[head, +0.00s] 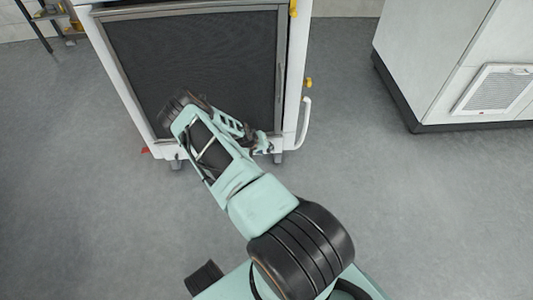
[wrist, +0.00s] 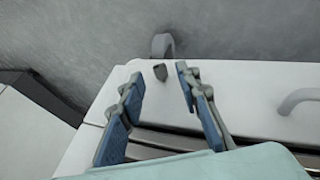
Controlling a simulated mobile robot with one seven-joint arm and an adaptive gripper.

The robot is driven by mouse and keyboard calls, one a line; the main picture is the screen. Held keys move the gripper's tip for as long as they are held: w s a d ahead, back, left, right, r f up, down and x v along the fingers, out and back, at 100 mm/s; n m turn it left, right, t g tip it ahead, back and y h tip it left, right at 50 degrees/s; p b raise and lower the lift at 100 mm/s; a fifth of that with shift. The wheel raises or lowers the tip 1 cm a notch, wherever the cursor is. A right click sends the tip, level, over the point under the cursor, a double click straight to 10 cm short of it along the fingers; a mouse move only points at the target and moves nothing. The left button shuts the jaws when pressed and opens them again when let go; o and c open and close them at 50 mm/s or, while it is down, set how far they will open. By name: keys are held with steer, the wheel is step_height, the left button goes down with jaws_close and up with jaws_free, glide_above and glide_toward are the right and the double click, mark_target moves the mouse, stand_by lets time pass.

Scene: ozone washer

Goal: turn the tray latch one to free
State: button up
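A small dark knob (wrist: 160,72) stands on the white lower frame in the wrist view; it may be tray latch one, but no label shows. My gripper (wrist: 156,80) is open, its two blue-padded fingers spread on either side of the line to the knob. The knob shows between the fingertips, and no contact is visible. In the head view my gripper (head: 264,145) is at the lower right of the white cabinet's (head: 292,110) front, near its bottom edge. The knob cannot be made out there.
A pale curved handle (head: 304,122) sticks out right of the gripper, and it also shows in the wrist view (wrist: 300,97). Yellow fittings (head: 308,82) are on the cabinet's right side. A grey foot (wrist: 163,45) lies beyond the knob. A white unit (head: 440,60) stands right.

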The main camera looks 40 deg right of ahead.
steer(key=shift+x, duration=1.05)
jaws_close()
steer(key=shift+r, duration=0.1)
